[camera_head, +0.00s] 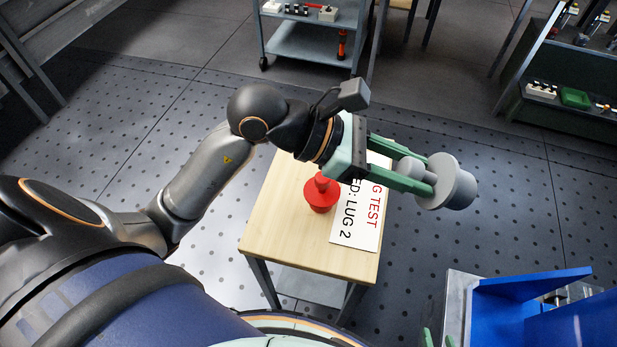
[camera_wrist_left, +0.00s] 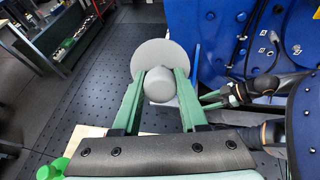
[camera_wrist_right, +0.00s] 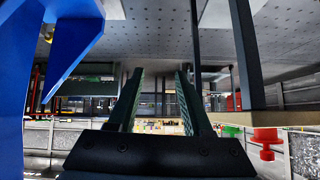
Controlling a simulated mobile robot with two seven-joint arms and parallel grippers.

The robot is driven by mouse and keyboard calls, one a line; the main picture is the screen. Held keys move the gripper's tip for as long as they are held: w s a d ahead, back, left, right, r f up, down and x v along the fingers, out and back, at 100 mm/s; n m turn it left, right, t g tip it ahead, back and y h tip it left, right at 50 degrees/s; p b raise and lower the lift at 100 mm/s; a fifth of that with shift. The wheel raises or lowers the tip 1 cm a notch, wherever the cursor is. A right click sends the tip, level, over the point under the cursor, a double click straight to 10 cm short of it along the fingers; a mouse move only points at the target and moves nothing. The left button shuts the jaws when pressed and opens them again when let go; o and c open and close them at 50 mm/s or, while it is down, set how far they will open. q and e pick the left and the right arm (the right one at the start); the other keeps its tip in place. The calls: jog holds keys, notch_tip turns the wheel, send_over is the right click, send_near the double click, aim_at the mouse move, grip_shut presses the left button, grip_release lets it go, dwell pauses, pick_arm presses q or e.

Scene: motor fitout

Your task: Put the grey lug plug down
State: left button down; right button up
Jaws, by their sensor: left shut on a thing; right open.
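The grey lug plug (camera_head: 457,186), a wide disc with a narrower round stub, is in my left gripper (camera_head: 424,174). The fingers are shut on its stub, and it is held in the air just right of the small wooden table. It also shows in the left wrist view (camera_wrist_left: 159,86), between the fingertips, disc outward. A red plug (camera_head: 321,196) stands on the wooden table (camera_head: 270,220), beside a white printed sign (camera_head: 358,222) that reads partly "LUG 2". My right gripper (camera_wrist_right: 159,76) is open and empty; only its fingertips show at the bottom of the head view.
A green object (camera_wrist_left: 50,171) shows at the lower left of the left wrist view. A blue housing (camera_head: 560,315) stands at the lower right. A grey cart (camera_head: 305,38) and a dark shelf (camera_head: 565,95) stand behind. The table's left front is bare.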

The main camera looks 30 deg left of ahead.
pick_arm(q)
jog(key=shift+s+d+f+m+g+y, duration=0.15)
jog(key=shift+s+d+f+g+y, duration=0.1)
jog(key=shift+s+d+g+y, duration=0.25)
jog(key=shift+s+d+f+m+g+y, duration=0.2)
jog(key=shift+s+d+y, duration=0.15)
jog(key=shift+d, duration=0.3)
jog(key=a+f+n+y+b, duration=0.2)
jog(key=a+f+n+y, duration=0.2)
jog(key=f+n+y, duration=0.25)
jog(key=w+a+n+g+y, duration=0.2)
jog(key=a+n+g+y, duration=0.2)
jog(key=a+n, duration=0.85)
jog(key=shift+m, duration=0.95)
jog(key=w+a+f, duration=0.3)
jog(key=a+f, duration=0.1)
jog(key=w+a+f, duration=0.8)
jog(key=f, duration=0.1)
jog(key=shift+b, duration=0.3)
jog(key=shift+c, duration=2.2)
grip_release()
jog(key=shift+r, duration=0.1)
pick_arm(e)
jog(key=shift+w+a+f+y, duration=0.3)
jog(key=shift+w+a+f, duration=0.25)
jog(key=shift+a+f, duration=0.15)
